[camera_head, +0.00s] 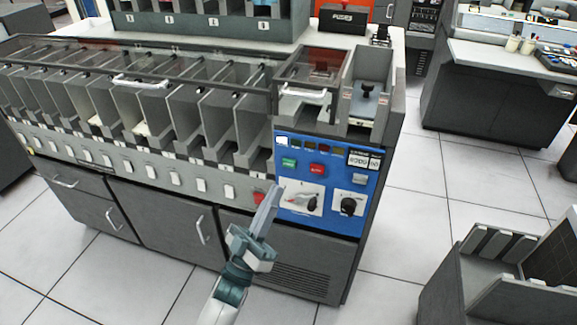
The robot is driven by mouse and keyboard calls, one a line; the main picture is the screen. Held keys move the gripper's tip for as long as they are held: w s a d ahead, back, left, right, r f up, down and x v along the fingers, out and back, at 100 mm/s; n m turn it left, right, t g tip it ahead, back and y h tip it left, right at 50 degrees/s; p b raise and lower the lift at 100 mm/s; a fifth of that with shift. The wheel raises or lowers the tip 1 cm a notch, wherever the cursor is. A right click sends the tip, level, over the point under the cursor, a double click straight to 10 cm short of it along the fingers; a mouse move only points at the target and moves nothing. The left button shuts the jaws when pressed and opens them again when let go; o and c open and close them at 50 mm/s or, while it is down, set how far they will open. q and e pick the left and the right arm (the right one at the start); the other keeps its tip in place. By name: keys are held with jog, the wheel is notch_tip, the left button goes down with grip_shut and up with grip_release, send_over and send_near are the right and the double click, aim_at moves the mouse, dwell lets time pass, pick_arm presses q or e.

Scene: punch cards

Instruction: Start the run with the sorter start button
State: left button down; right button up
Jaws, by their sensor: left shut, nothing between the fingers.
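The sorter (190,95) is a long grey machine with a row of pockets. Its blue control panel (333,220) is at the right end of the front. A green button (289,162), which looks like the start button, sits at the panel's upper left. A red button (317,169) is to its right. The button lettering is too small to read surely. My left gripper (275,190) comes up from below, shut and empty. Its tips are in front of the panel's left edge, just below the green button; I cannot tell how far off the panel they are. My right gripper is not in view.
Two rotary knobs (349,206) (308,201) sit low on the panel, below a small counter (362,160). Another red button (259,197) is just left of my gripper. A grey cart (490,265) stands at the lower right. The tiled floor (405,215) between is clear.

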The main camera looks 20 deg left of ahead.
aim_at(289, 163)
pick_arm(q)
jog(key=w+b, duration=0.1)
jog(key=w, duration=0.5)
jog(key=shift+b, duration=0.3)
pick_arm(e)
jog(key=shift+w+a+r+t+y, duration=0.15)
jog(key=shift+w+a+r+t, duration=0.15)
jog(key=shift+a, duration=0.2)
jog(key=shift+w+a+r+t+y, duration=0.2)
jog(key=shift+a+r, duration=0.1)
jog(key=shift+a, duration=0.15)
pick_arm(q)
jog(key=shift+d, duration=0.1)
